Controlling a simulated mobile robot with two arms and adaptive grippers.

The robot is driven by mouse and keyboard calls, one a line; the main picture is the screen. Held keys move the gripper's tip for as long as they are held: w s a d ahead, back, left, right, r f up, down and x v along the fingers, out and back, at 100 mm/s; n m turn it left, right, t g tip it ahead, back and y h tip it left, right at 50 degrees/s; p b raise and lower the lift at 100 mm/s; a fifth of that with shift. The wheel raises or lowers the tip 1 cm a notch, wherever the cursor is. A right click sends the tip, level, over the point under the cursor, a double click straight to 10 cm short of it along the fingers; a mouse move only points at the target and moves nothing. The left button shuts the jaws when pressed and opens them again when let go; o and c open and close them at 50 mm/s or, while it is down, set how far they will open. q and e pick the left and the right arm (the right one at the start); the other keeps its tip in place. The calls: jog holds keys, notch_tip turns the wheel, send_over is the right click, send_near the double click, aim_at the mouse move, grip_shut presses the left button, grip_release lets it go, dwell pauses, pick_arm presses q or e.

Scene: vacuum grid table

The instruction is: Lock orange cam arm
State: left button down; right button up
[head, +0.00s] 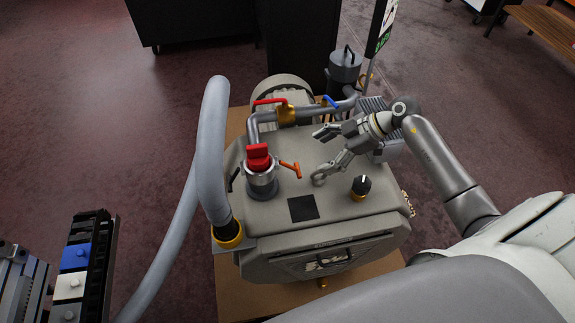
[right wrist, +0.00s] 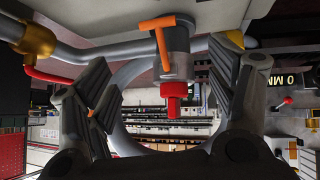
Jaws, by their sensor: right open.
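The orange cam arm (head: 290,168) sticks out to the right from the grey cam coupling (head: 262,181) on top of the machine. A red plug (head: 258,157) stands in the coupling. My right gripper (head: 318,156) is open and empty, to the right of the arm and apart from it, its fingers pointing left. In the right wrist view the orange arm (right wrist: 157,36) shows as a T shape on the coupling, above the red plug (right wrist: 173,92), between and beyond my open fingers (right wrist: 165,98). My left gripper is not in view.
A thick grey hose (head: 211,140) rises left of the coupling. A pipe with a red-handled valve (head: 270,101) and a blue handle (head: 331,101) runs behind. A black knob (head: 361,185) and a dark square (head: 303,208) are on the machine top. A block rack (head: 76,257) stands at lower left.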

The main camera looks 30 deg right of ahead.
aim_at(295, 168)
jog(key=x, duration=1)
jog(key=shift+a+f+b, duration=0.2)
jog(key=shift+b, duration=0.15)
